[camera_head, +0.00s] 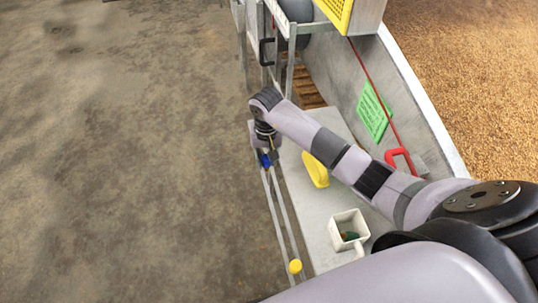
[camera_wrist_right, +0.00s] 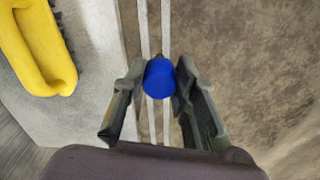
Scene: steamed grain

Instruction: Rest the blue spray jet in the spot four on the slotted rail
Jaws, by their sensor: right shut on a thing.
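The blue spray jet (camera_head: 265,160) is between the fingers of my right gripper (camera_head: 266,157), over the far part of the slotted rail (camera_head: 279,209). In the right wrist view the blue jet (camera_wrist_right: 159,80) shows its round end, with my right gripper (camera_wrist_right: 160,74) shut on it. The two pale bars of the rail (camera_wrist_right: 167,22) run beneath it. I cannot tell whether the jet touches the rail. Single spots on the rail are too small to make out. My left gripper is out of view.
A yellow round-topped piece (camera_head: 295,266) sits at the rail's near end. A yellow brush (camera_head: 316,169) lies on the pale bench (camera_head: 312,211), near a white square jug (camera_head: 340,219) with something green inside. A metal frame (camera_head: 289,72) stands beyond. Open floor lies left.

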